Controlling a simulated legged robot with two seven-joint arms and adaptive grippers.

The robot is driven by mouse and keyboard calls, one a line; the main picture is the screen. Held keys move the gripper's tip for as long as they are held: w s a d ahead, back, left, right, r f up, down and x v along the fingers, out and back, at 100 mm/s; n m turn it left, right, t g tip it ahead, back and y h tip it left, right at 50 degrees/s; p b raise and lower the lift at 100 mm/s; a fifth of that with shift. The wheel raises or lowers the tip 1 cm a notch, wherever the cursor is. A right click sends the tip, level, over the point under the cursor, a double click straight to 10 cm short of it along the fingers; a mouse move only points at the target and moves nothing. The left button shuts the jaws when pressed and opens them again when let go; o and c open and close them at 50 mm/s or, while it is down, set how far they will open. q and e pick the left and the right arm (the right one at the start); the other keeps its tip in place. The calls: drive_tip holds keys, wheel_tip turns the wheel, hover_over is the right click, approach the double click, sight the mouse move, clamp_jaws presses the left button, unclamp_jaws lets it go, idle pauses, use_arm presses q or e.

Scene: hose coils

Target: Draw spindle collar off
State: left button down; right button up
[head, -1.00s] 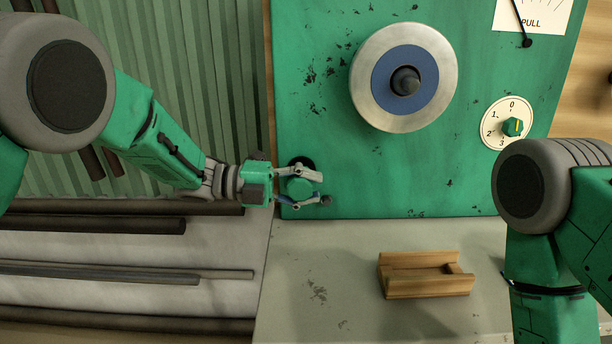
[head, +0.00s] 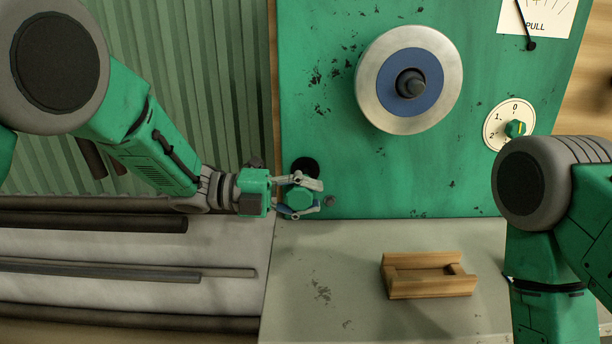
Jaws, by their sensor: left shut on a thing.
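My left gripper (head: 304,197) is shut on a green, roughly six-sided collar-like piece (head: 298,198), with a finger above and below it. The piece is in front of the lower left part of the green panel, just below a round black opening (head: 304,167). Its far side is hidden, and I cannot tell whether it touches the panel. Higher on the panel is a silver disc (head: 374,105) with a blue ring and a dark spindle (head: 411,84) at its centre. My right arm is at the right edge; its gripper is out of view.
A wooden cradle (head: 430,286) stands on the grey bench (head: 340,260), with bare bench to its left. The green panel (head: 350,180) carries a numbered dial (head: 515,127) and a gauge marked PULL (head: 560,14). Dark rods (head: 90,222) lie at the left.

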use_arm(q)
drive_tip(key=shift+s, duration=0.4)
drive_tip(key=shift+s+d, duration=0.15)
drive_tip(key=shift+s, duration=0.5)
drive_tip(key=shift+r, duration=0.1)
